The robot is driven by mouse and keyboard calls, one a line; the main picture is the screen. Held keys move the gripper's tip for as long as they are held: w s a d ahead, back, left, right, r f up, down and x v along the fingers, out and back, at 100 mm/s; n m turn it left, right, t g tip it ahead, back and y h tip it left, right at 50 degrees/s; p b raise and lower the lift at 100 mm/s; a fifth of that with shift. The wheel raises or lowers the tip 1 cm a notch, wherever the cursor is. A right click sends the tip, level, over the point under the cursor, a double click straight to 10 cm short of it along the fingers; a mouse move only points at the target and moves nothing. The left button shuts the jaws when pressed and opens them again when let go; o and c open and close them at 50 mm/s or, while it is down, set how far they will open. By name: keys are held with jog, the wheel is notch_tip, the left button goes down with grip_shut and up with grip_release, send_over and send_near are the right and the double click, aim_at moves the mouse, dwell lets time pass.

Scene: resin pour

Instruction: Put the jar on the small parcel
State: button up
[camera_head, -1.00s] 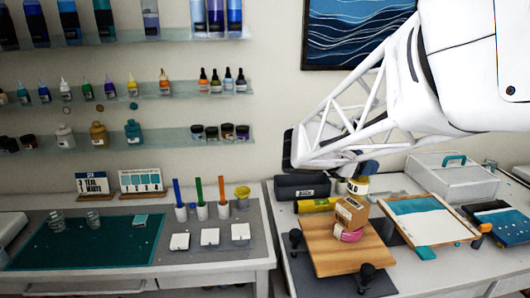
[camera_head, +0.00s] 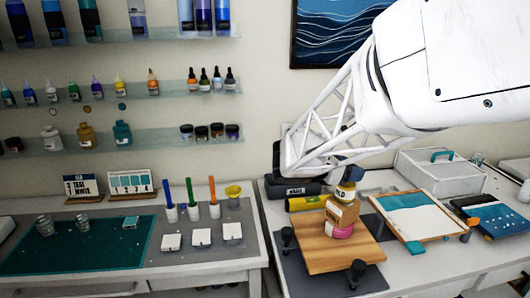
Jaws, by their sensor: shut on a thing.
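The jar (camera_head: 344,192), small with a yellow label, is at the top of the small cardboard parcel (camera_head: 341,214). It looks upright, and its base appears to touch the parcel or hang just above it; I cannot tell which. The parcel rests on a pink roll (camera_head: 340,231) on a wooden board (camera_head: 325,250). My gripper (camera_head: 346,179) comes down from above and is shut on the jar's upper part. The fingers are small and partly hidden by my arm.
A framed teal-and-white panel (camera_head: 415,215) lies right of the board. A black box (camera_head: 292,189) and a yellow roll (camera_head: 305,204) lie behind it. Black clamps (camera_head: 356,271) stand at the board's edges.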

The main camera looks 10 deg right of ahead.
jog(key=shift+f, duration=0.15)
jog(key=o, duration=1.2)
jog(key=shift+v, duration=6.05)
jog(key=shift+d, duration=0.1)
